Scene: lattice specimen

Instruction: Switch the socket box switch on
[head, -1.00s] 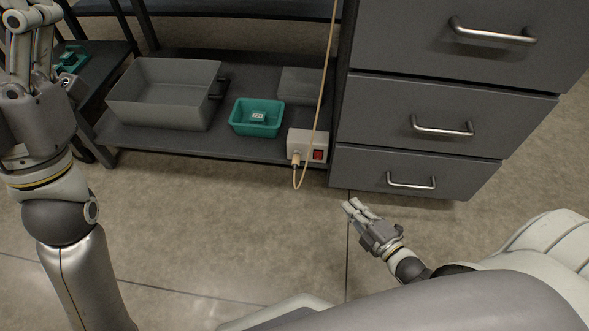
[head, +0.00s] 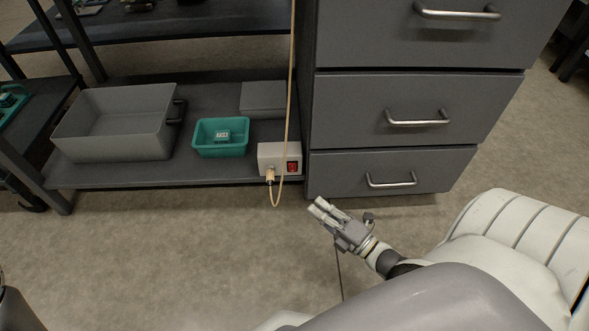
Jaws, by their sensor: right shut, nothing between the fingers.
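The socket box (head: 265,155) is a small pale box at the front right edge of the low shelf, against the drawer cabinet. Its red switch (head: 292,167) is on the front face, at the right; which way it is set is too small to tell. A tan cable with a plug (head: 270,175) goes into the box's front left of the switch, loops below and runs upward. My right gripper (head: 316,206) is shut and empty, below and right of the box, apart from it, with its fingers pointing up and left. My left gripper is out of view.
The grey drawer cabinet (head: 385,130) with metal handles stands right of the box. On the shelf (head: 215,168) are a grey bin (head: 115,150), a teal tray (head: 221,150) with a small item, and a grey box (head: 263,97). The floor in front is clear.

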